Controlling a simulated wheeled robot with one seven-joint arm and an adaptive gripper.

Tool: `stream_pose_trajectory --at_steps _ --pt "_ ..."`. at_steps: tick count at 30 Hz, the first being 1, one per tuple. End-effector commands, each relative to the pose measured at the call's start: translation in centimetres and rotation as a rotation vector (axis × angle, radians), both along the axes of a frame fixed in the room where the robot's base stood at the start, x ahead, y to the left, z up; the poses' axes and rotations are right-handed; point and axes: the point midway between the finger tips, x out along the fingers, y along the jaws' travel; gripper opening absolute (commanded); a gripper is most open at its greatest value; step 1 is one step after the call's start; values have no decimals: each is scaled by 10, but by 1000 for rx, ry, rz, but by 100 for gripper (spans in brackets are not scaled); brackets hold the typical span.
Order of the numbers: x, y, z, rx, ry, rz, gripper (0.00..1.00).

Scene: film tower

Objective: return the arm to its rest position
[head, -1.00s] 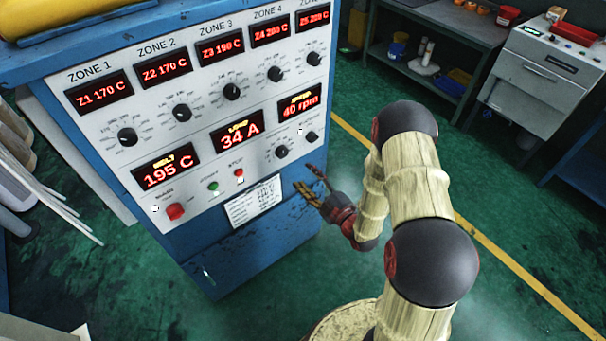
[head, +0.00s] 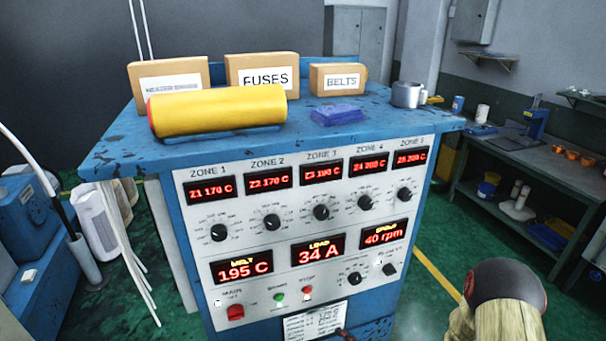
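My arm (head: 503,305) shows at the bottom right of the head view, a dark round joint with a pale, wood-like link below it. The rest of the arm is below the picture.
The control panel (head: 300,262) has lit displays, knobs and a red button (head: 235,312). On the cabinet top (head: 400,122) are a yellow roll (head: 217,110), cardboard boxes and a blue block (head: 338,113). A workbench (head: 520,165) stands at right, beyond green floor.

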Motion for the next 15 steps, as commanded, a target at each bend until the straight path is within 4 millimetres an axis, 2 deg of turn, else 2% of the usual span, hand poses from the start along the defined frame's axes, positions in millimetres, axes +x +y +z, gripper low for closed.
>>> stream_pose_trajectory --at_steps 3,7,11,15 --pt "-35 35 21 -205 -180 274 52" --pt "-82 61 44 -425 -440 601 52" --pt "-131 69 63 -630 -742 927 52" --pt "-176 55 79 -834 -1094 1282 52"
